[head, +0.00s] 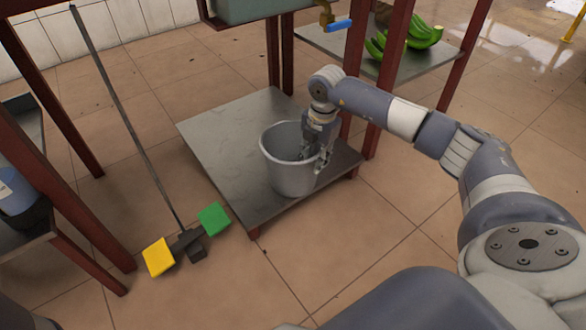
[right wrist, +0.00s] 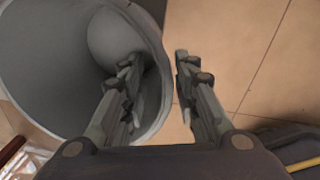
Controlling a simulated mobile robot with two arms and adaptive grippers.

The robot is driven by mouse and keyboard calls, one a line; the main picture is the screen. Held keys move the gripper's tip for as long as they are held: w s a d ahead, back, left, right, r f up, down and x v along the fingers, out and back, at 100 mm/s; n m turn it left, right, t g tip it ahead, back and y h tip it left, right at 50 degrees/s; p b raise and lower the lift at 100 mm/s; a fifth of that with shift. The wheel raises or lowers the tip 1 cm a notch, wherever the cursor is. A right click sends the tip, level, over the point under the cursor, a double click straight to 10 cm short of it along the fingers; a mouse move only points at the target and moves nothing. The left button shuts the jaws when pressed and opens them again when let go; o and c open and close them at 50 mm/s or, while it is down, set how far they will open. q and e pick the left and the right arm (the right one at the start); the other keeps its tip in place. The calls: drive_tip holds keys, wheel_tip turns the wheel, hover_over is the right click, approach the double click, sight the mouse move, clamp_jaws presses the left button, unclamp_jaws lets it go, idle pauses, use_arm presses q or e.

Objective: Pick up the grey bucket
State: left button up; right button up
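The grey bucket (head: 287,180) stands upright on a low metal shelf (head: 222,135) in the head view. My right gripper (head: 313,160) points down at the bucket's right rim, with one finger inside and the other outside. In the right wrist view the bucket (right wrist: 50,85) fills the upper left, and its rim passes between the fingers of my right gripper (right wrist: 162,62). The fingers are apart, with a gap between the rim and the outer finger. My left gripper is not in view.
A long-handled tool with a yellow pad (head: 158,257) and a green pad (head: 214,218) stands left of the shelf. Red posts (head: 392,45) rise behind the bucket. Green bananas (head: 424,36) lie on a rear shelf. A blue-handled tap (head: 339,25) is above. The front floor is clear.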

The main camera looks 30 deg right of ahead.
clamp_jaws()
drive_tip(key=shift+r, duration=0.2)
